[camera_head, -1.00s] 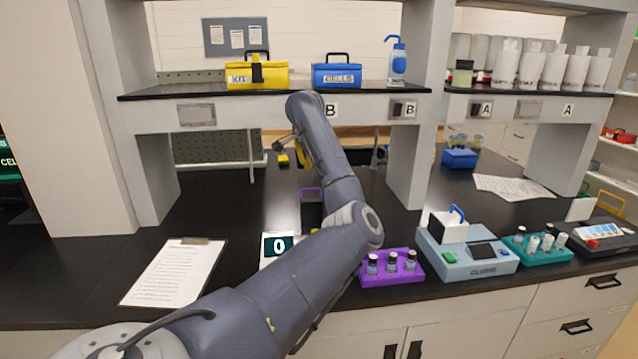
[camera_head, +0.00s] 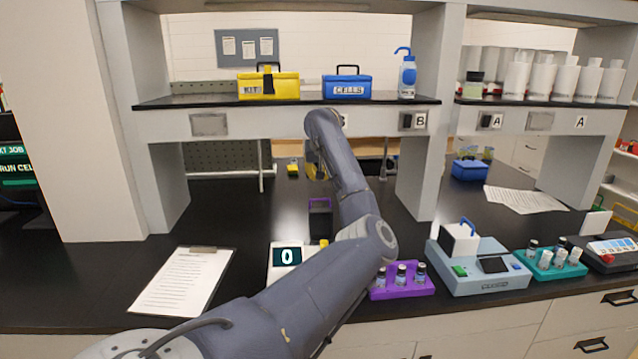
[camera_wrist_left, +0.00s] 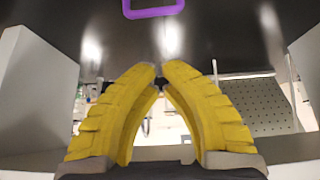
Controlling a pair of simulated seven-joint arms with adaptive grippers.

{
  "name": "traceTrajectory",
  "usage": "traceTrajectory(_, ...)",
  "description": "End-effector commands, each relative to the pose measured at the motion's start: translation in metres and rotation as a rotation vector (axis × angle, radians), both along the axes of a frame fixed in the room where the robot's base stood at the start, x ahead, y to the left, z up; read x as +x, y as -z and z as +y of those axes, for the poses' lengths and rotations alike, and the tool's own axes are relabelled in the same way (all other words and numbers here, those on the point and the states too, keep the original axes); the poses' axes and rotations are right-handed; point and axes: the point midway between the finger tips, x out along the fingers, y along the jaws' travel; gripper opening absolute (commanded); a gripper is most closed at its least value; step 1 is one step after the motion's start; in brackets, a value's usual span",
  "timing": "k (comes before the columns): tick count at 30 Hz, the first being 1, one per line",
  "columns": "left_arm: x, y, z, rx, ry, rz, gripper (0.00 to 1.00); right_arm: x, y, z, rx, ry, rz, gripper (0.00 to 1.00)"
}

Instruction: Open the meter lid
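A light blue bench device (camera_head: 478,275), which I take for the meter, stands at the right front of the bench in the head view. Its white lid block (camera_head: 459,243) sits on top with a blue handle (camera_head: 468,224) and looks down. A green button and a dark screen are on its front. My left gripper (camera_head: 316,170) has yellow fingers and is far left of and behind the device, below the shelf. In the left wrist view, its fingertips (camera_wrist_left: 160,70) nearly meet and nothing is between them. My right gripper is out of view.
A purple rack (camera_head: 403,292) with several vials stands left of the device, and a teal rack (camera_head: 548,270) right of it. A display box (camera_head: 287,256) reading 0 and a clipboard (camera_head: 183,282) lie left. Shelf uprights (camera_head: 415,185) and the shelf edge bound the space behind.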

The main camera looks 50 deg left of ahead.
Motion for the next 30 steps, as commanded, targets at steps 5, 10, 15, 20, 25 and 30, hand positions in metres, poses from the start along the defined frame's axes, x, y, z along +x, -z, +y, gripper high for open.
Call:
traceTrajectory(5, 0.007, 0.023, 0.012, 0.0, 0.001, 0.005, 0.0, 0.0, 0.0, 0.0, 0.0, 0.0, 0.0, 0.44)
traceTrajectory(10, 0.016, 0.046, 0.025, 0.0, 0.002, 0.006, 0.0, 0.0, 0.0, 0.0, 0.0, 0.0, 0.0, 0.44)
traceTrajectory(15, 0.023, 0.063, 0.035, 0.001, 0.002, 0.004, 0.0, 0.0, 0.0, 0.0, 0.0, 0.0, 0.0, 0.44)
traceTrajectory(20, 0.029, 0.078, 0.042, -0.001, 0.003, 0.004, 0.0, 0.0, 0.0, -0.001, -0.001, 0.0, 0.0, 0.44)
traceTrajectory(25, 0.023, 0.075, 0.033, 0.002, 0.001, 0.001, 0.0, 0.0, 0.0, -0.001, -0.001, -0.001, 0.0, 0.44)
traceTrajectory(30, 0.016, 0.075, 0.023, 0.001, 0.002, 0.001, 0.0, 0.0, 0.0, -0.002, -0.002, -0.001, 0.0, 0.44)
